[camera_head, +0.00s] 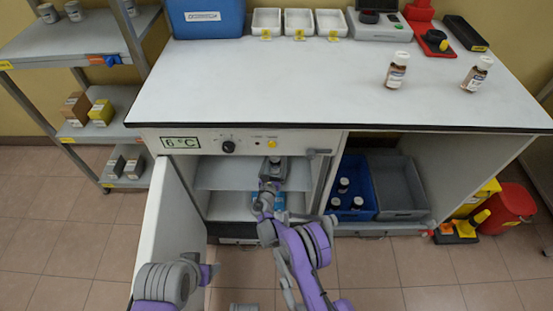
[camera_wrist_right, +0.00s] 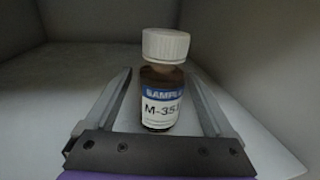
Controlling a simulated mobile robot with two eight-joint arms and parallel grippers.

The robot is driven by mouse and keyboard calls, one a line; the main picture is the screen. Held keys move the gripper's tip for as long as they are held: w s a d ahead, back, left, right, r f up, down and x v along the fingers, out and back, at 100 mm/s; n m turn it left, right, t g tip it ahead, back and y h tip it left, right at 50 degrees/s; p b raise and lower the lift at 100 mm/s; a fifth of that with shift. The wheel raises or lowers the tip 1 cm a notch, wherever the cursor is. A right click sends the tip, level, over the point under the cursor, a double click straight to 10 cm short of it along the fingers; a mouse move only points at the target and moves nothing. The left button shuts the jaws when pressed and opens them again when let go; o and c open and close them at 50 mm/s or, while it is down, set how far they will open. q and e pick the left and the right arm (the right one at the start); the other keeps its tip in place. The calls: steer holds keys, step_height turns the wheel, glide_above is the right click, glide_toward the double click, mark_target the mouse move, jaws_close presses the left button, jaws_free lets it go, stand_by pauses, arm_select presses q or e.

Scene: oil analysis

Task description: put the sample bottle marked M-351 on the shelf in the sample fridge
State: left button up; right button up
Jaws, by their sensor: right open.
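The sample fridge (camera_head: 300,141) stands open under the bench, with its door (camera_head: 160,218) swung out to the left. Its white shelf (camera_head: 222,175) is in view. My right gripper (camera_head: 272,168) reaches into the fridge at shelf level. In the right wrist view, a brown bottle (camera_wrist_right: 162,85) with a white cap stands upright on a pale surface between the jaws of my right gripper (camera_wrist_right: 162,95). Its label reads M-35, with the last character hard to read. The jaws are open, with gaps on both sides.
Two brown bottles (camera_head: 396,70) (camera_head: 476,74) stand on the bench top (camera_head: 290,85). A blue crate (camera_head: 359,208) with several bottles and a grey crate (camera_head: 405,200) are right of the fridge. The fridge's side walls and open door bound my right arm.

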steer(key=s, duration=0.3)
steer(key=s+a, duration=0.1)
steer(key=s, duration=0.2)
steer(key=s+a, duration=0.1)
steer(key=s, duration=0.2)
steer(key=shift+s+p, duration=0.4)
